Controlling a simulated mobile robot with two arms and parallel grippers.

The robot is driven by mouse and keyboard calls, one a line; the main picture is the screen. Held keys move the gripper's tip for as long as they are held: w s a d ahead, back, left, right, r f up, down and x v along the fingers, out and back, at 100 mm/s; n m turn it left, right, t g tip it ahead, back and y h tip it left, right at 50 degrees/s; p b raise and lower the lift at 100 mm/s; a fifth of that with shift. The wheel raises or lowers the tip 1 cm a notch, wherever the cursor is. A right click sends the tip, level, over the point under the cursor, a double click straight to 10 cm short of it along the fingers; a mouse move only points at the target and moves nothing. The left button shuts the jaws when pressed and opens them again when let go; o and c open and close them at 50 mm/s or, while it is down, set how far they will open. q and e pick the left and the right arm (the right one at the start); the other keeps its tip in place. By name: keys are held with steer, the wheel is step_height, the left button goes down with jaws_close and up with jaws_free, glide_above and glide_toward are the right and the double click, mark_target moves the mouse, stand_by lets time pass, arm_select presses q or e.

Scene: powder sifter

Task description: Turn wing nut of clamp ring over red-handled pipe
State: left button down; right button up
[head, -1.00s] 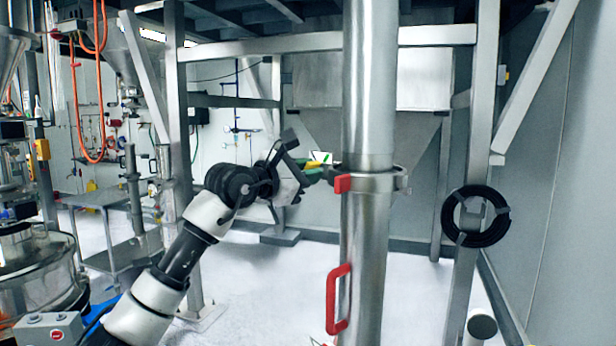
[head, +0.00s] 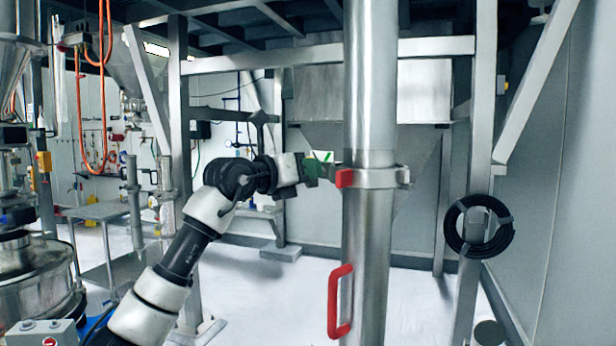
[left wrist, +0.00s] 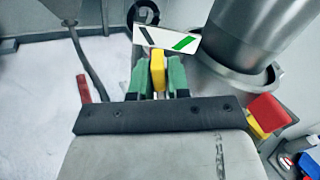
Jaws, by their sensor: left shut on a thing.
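The upright steel pipe (head: 369,90) stands right of centre in the head view, with a red handle (head: 334,302) low on its left side. A steel clamp ring (head: 380,178) goes around it, with a red block (head: 344,178) at its left; the ring (left wrist: 240,82) and block (left wrist: 268,113) also show in the left wrist view. My left gripper (head: 325,172) is at the ring's left side. In the left wrist view its green fingers (left wrist: 162,78) are shut on a yellow piece (left wrist: 158,68), apparently the wing nut. The right gripper is out of view.
A steel post (head: 472,180) with a black coil (head: 479,226) stands right of the pipe. Another frame post (head: 181,120) and a metal table (head: 98,210) are to the left. A white plate with a green stripe (left wrist: 168,40) sits just beyond the fingers. The pale floor is open around the pipe.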

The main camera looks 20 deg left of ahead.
arm_select(q)
steer(key=n+b, duration=0.1)
steer(key=n, duration=0.3)
steer(key=shift+a+n, duration=0.15)
steer(key=shift+n, duration=0.25)
stand_by(0.4)
steer(key=c, duration=1.2)
jaws_free()
steer(key=shift+w, duration=0.1)
steer(key=shift+f, duration=0.1)
steer(key=shift+s+a+b, duration=0.15)
steer(key=shift+s+b, duration=0.15)
steer(key=shift+b, duration=0.15)
steer(key=b+v, duration=0.4)
steer(key=v, duration=0.6)
steer(key=shift+s+a, duration=0.1)
